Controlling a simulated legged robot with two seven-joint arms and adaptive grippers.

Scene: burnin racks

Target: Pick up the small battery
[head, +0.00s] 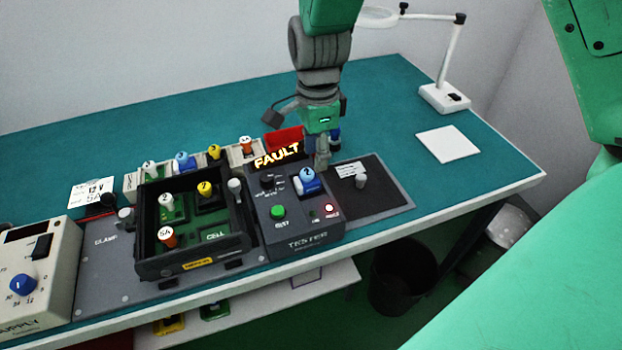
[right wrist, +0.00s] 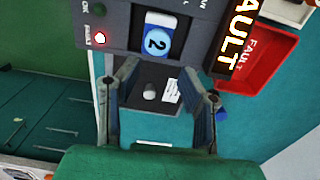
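No part in view is marked as a battery, so I cannot tell for sure which one is the small battery. My right gripper (head: 322,163) points down at the tester's back right, beside the blue part. In the right wrist view its fingers (right wrist: 161,72) are apart, with nothing clearly held between them. A grey knob (right wrist: 150,91) shows beyond the gap. My left gripper is out of view.
An open black tray (head: 247,237) holds several labelled parts left of the tester. A red bin (head: 284,137) stands behind the lit FAULT sign (head: 278,155). A dark plate (head: 382,193) lies right of the tester.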

